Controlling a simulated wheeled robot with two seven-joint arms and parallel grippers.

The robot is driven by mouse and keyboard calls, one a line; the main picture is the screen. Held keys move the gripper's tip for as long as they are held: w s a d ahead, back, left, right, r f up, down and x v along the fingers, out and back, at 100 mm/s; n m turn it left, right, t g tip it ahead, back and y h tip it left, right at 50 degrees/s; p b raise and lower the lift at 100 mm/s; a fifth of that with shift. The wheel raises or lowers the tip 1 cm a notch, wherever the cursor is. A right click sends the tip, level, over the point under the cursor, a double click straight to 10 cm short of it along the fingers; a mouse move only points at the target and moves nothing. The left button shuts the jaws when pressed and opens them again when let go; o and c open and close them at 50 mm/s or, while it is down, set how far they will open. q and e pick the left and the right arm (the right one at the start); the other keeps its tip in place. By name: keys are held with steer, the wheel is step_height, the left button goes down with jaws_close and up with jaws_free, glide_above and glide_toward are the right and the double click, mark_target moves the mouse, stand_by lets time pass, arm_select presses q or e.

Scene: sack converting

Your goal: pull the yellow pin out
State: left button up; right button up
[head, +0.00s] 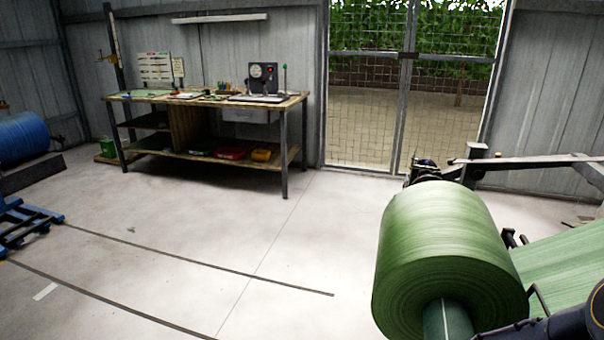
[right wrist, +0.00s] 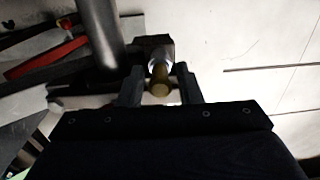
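The yellow pin (right wrist: 160,87) shows in the right wrist view as a dull yellow-brown round end. A shiny metal collar sits behind it, at a dark block beside a thick grey bar. My right gripper (right wrist: 161,82) has one finger on each side of the pin. A narrow gap seems to show on both sides, so the fingers look open around it. The picture is dark here, and contact is hard to judge. In the head view the pin is not visible. My left gripper is in neither view.
A large green roll (head: 437,250) on a core stands at the right, with green web leading off it and a metal arm (head: 530,161) behind. A workbench (head: 205,98) stands at the back wall. A blue roll (head: 22,137) is at far left. The middle floor is clear.

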jaws_close()
steer(key=shift+r, duration=0.15)
steer(key=shift+d+r+p, duration=0.1)
steer(key=shift+r+p, duration=2.3)
steer(key=shift+r, duration=0.45)
steer(key=shift+r, duration=0.15)
